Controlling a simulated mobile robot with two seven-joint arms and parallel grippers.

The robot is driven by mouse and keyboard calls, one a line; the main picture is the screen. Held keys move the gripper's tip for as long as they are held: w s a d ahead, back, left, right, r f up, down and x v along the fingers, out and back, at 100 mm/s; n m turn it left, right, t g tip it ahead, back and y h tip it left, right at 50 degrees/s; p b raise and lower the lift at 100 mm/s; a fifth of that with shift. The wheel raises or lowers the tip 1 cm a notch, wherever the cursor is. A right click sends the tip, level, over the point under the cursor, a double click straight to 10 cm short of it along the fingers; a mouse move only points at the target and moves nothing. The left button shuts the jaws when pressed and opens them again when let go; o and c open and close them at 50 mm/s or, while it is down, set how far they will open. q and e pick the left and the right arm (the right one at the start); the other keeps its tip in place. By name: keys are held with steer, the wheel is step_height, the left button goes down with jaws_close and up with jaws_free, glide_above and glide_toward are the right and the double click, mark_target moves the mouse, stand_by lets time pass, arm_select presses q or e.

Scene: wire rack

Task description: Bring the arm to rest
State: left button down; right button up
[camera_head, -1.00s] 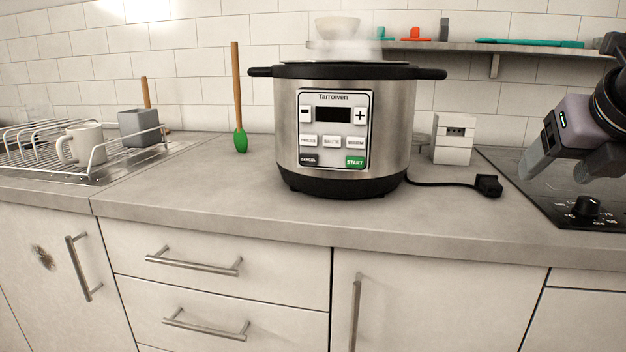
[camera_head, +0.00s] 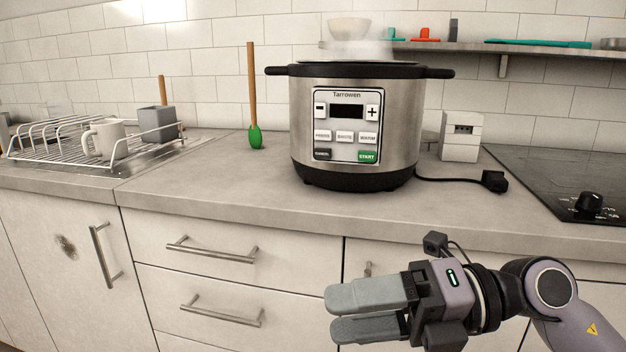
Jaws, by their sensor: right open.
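My right gripper (camera_head: 330,313) is in front of the lower cabinets, below the counter's front edge, with its fingers pointing left. Its two grey fingers are apart with nothing between them. My right arm comes in from the lower right. My left gripper is not in view.
A steel pressure cooker (camera_head: 355,125) stands on the counter (camera_head: 215,192). A wire rack (camera_head: 50,150) holds a white mug (camera_head: 103,138) and a grey cup (camera_head: 157,124). A green-headed spatula (camera_head: 255,137) leans on the wall. A power plug (camera_head: 494,181) lies near the hob (camera_head: 560,175). Drawer handles (camera_head: 212,251) stick out.

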steer(key=w+d+f+m+t+h, duration=0.2)
steer(key=d+f+m+t+h, duration=0.3)
steer(key=m+t, duration=0.75)
steer(key=w+d+f+m+t+h, duration=0.3)
steer(key=f+m+t, duration=0.45)
steer(key=m, duration=1.05)
steer(key=s+d+f+m+g+h, duration=0.2)
steer(key=s+f+m+g+h, duration=0.15)
steer(key=s+f, duration=0.45)
steer(key=s+d+f+m+g+h, duration=0.25)
steer(key=s+f+g, duration=0.2)
steer(key=f, duration=0.85)
arm_select(q)
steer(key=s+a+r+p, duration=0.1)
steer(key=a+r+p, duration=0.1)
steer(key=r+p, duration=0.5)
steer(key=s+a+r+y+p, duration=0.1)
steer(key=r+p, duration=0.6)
steer(key=p, duration=0.8)
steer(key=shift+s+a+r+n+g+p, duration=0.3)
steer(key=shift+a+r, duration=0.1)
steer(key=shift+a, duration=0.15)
arm_select(e)
steer(key=s+d+r+m+g, duration=0.1)
steer(key=d+r, duration=0.2)
steer(key=r, duration=1.2)
steer(key=shift+s+d+r, duration=0.15)
steer(key=shift+s, duration=0.05)
